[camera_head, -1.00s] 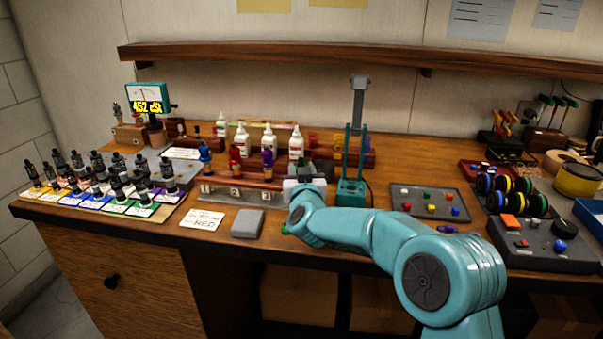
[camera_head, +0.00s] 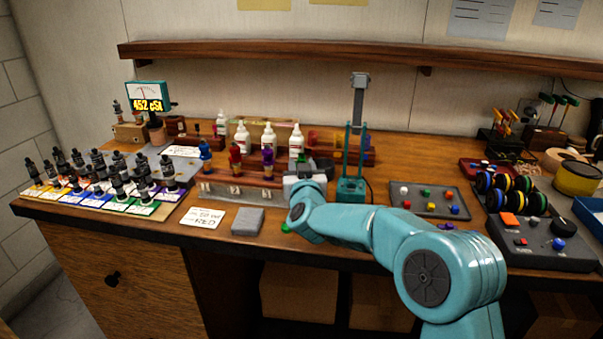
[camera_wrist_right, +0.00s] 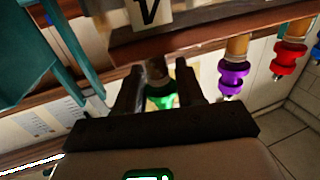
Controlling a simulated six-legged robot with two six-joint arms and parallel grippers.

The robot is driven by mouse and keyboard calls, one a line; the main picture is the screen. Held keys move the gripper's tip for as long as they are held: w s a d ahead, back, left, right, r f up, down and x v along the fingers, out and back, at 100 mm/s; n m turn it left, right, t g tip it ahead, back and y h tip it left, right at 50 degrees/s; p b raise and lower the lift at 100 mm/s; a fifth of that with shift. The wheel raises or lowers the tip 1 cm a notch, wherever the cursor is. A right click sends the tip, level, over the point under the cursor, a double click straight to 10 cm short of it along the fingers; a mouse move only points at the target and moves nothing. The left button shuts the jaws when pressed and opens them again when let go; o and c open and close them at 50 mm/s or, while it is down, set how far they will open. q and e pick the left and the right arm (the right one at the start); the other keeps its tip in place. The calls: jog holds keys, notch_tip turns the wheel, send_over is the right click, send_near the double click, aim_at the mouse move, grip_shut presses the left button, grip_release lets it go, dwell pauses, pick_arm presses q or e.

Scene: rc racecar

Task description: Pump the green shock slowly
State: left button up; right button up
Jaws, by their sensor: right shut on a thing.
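The green shock (camera_wrist_right: 162,97) shows in the right wrist view, between the two dark fingers of my right gripper (camera_wrist_right: 158,82), which is shut on it. It hangs in line with a rack marked with a numeral; the wrist picture looks upside down. A purple shock (camera_wrist_right: 233,75) and a red shock (camera_wrist_right: 289,55) sit in the same rack beside it. In the head view, my right forearm and wrist hide most of the green shock; the purple (camera_head: 268,158), red (camera_head: 235,158) and blue (camera_head: 205,152) shocks stand upright in the rack (camera_head: 222,190). My left gripper is not in view.
White bottles (camera_head: 268,138) stand behind the rack. A grey block (camera_head: 248,221) lies left of my wrist. A button tray (camera_head: 430,201) and a control box (camera_head: 540,250) are to the right.

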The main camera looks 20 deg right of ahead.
jog(key=shift+f+b, duration=0.35)
jog(key=shift+f, duration=0.2)
jog(key=shift+r+p, duration=0.15)
jog(key=shift+p, duration=0.15)
jog(key=shift+r, duration=0.45)
dwell(0.5)
jog(key=o, duration=1.1)
jog(key=shift+o, duration=0.2)
jog(key=b+v, duration=0.1)
jog(key=v, duration=1.5)
jog(key=shift+s+a+f, duration=0.1)
jog(key=shift+s, duration=0.1)
